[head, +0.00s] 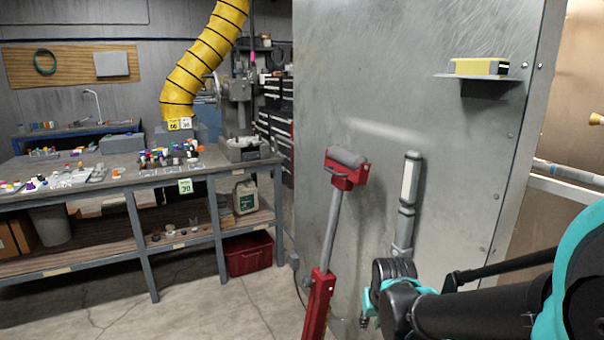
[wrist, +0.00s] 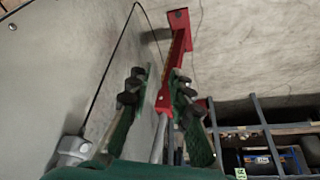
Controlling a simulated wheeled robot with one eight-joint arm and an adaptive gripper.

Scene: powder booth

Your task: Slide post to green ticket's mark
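The stand with the post stands in front of the metal panel in the head view. Its grey inner post (head: 333,230) rises from a red sleeve (head: 318,305) to a red head with a grey roller (head: 346,158). The green ticket (head: 185,186) hangs on the workbench's front edge; its number looks like 30. My gripper (wrist: 160,80) has its two fingers apart in the wrist view. The red sleeve (wrist: 179,55) and grey post (wrist: 159,138) show beyond and between the fingers, with no clear contact. In the head view my wrist hides the fingers. Sleeve marks are too small to read.
The metal panel (head: 460,60) stands close behind the stand, with a shelf (head: 484,76) holding a yellow block. A grey-white upright fixture (head: 407,190) is right of the post. The cluttered workbench (head: 120,178) is at left. Open floor (head: 215,310) lies between.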

